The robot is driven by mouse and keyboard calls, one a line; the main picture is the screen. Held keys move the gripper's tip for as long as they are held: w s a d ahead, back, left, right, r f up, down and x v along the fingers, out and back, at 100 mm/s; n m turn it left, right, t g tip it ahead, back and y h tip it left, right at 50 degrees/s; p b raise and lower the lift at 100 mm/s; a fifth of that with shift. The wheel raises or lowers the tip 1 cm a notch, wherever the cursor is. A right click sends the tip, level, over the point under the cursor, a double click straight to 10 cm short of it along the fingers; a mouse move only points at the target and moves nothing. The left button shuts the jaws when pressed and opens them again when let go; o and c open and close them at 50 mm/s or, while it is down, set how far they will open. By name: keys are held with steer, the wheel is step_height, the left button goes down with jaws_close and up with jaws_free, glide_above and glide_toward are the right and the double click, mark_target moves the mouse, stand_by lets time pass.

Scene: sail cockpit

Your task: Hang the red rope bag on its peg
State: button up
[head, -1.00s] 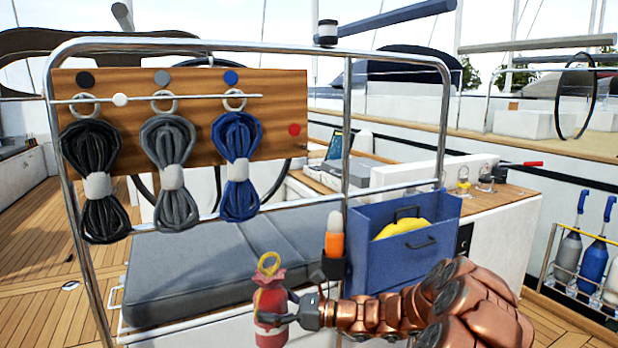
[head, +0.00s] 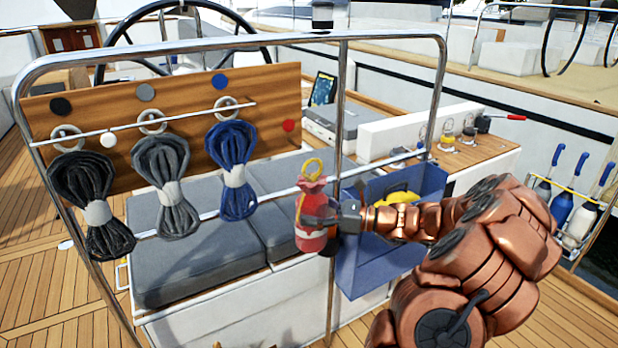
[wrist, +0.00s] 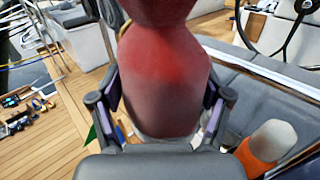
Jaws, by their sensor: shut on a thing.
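The red rope bag (head: 311,222) has a tied neck and a yellow loop on top. My gripper (head: 318,215) is shut on its body and holds it upright in the air, in front of the rail's middle post. In the wrist view the bag (wrist: 165,75) fills the middle, between the two fingers (wrist: 163,110). The wooden board (head: 190,150) carries black, grey, blue and red dots. The red dot (head: 289,126) is at its right end. No peg is clearly visible beneath it. The bag hangs below and slightly right of that dot in the head view.
Black (head: 95,205), grey (head: 166,185) and blue (head: 232,168) rope coils hang on the board's left and middle. A steel rail (head: 337,130) frames the board. A blue bin (head: 365,265) with yellow contents is behind my arm. An orange-and-white object (wrist: 265,148) is near the right finger.

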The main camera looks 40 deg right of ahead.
steer(key=shift+s+d+r+p, duration=0.1)
steer(key=shift+d+r+p, duration=0.25)
steer(key=shift+r, duration=0.25)
steer(key=shift+d+r+p, duration=0.25)
steer(key=shift+r+p, duration=0.05)
steer(key=shift+r, duration=0.3)
steer(key=shift+w+f, duration=0.15)
steer(key=shift+w, duration=0.6)
steer(key=shift+w+d+f, duration=0.15)
steer(key=shift+w+f, duration=0.05)
steer(key=shift+w, duration=1.2)
steer(key=shift+w+d+f, duration=0.1)
steer(key=shift+w+f, duration=0.1)
steer(key=shift+w, duration=1.25)
steer(key=shift+w+d+f, duration=0.15)
steer(key=shift+w+f, duration=0.05)
steer(key=shift+w, duration=1.2)
steer(key=shift+f, duration=0.1)
steer(key=o, duration=1.4)
